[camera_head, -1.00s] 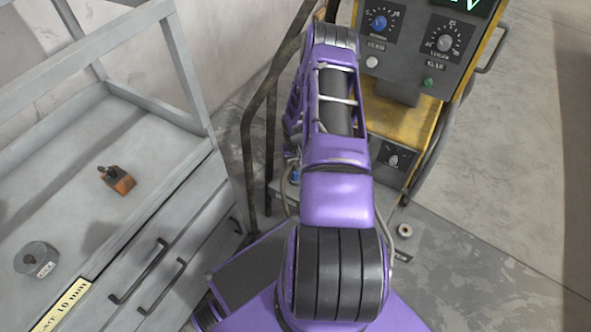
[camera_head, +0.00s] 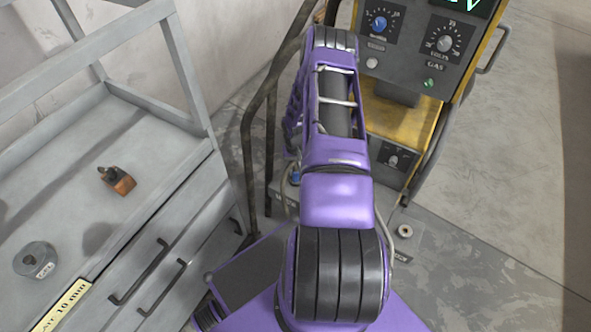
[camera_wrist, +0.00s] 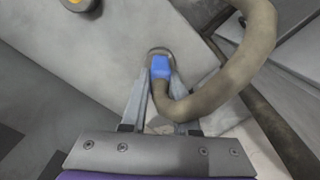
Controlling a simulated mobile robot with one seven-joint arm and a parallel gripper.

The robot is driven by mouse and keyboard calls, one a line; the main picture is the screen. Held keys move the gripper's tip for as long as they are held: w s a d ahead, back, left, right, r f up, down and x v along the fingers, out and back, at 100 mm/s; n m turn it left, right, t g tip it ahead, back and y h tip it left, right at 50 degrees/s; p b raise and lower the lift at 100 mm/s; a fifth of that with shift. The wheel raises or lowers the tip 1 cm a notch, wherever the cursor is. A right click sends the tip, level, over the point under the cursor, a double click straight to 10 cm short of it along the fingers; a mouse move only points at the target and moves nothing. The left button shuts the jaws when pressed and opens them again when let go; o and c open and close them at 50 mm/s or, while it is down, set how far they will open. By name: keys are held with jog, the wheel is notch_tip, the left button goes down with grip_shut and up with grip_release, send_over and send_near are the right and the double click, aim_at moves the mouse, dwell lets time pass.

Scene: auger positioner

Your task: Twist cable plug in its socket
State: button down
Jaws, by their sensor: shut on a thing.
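In the wrist view a blue cable plug (camera_wrist: 161,68) sits at a round socket (camera_wrist: 160,51) on a grey panel. A thick tan cable (camera_wrist: 215,85) runs from the plug and curves up to the right. My gripper (camera_wrist: 158,80) is shut on the plug, with a finger on its left; the cable partly covers the right finger. In the head view a small blue spot, likely the plug (camera_head: 295,178), shows beside my purple arm. My arm hides my gripper and most of the socket there.
A yellow-framed machine (camera_head: 435,50) with knobs stands behind my arm. A grey cart with drawers (camera_head: 150,190) is on the left, carrying a small orange-brown tool (camera_head: 117,180) and a grey disc (camera_head: 36,260). Dark rails (camera_head: 247,140) run beside my arm. Floor at the right is clear.

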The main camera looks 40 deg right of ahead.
jog(key=shift+f+m+b, duration=0.1)
jog(key=shift+m+b, duration=0.55)
jog(key=shift+m, duration=0.55)
jog(key=shift+m+b, duration=0.3)
jog(key=shift+m, duration=0.8)
jog(key=c, duration=0.6)
grip_release()
notch_tip(320, 180, up, 18)
jog(key=p, duration=0.2)
jog(key=shift+f, duration=0.15)
